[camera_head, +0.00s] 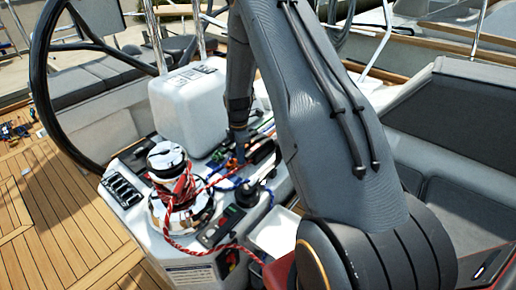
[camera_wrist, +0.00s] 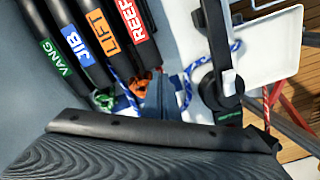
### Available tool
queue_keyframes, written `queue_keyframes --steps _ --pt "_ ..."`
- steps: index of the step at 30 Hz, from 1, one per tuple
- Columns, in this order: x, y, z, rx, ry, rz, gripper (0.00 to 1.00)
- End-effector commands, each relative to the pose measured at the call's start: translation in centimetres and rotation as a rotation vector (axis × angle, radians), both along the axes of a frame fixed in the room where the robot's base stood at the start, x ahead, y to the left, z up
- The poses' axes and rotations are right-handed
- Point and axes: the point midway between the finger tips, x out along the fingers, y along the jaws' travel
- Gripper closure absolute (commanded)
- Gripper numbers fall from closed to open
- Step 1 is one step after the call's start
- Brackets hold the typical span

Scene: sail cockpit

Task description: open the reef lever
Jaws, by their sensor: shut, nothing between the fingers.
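In the wrist view the red-labelled reef lever (camera_wrist: 132,22) is the rightmost of a row of black levers. It lies alongside the lift lever (camera_wrist: 105,35), the jib lever (camera_wrist: 78,45) and the vang lever (camera_wrist: 52,58), at a similar slant. The far end of the reef lever runs out of the picture. My gripper (camera_wrist: 160,100) shows as a narrow blue-grey shape, shut and empty, just below the lever ends. In the head view my gripper (camera_head: 239,152) points down at the lever bank (camera_head: 263,151), partly hidden by my arm. Contact cannot be told.
A chrome winch (camera_head: 168,160) wrapped in red rope stands left of the levers. A white box (camera_head: 189,105) is behind them, and the steering wheel (camera_head: 40,75) is at far left. Blue-and-white ropes (camera_wrist: 188,88) run close to my gripper. A white tray (camera_wrist: 268,50) lies to the right.

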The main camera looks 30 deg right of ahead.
Motion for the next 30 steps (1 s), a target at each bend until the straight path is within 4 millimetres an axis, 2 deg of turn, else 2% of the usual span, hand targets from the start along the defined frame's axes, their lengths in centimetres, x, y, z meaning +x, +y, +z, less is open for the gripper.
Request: queue_keyframes --steps 17,30 --pt "0.0 0.0 -0.1 0.0 0.0 0.0 1.0" --pt "0.0 0.0 -1.1 0.0 0.0 0.0 1.0"
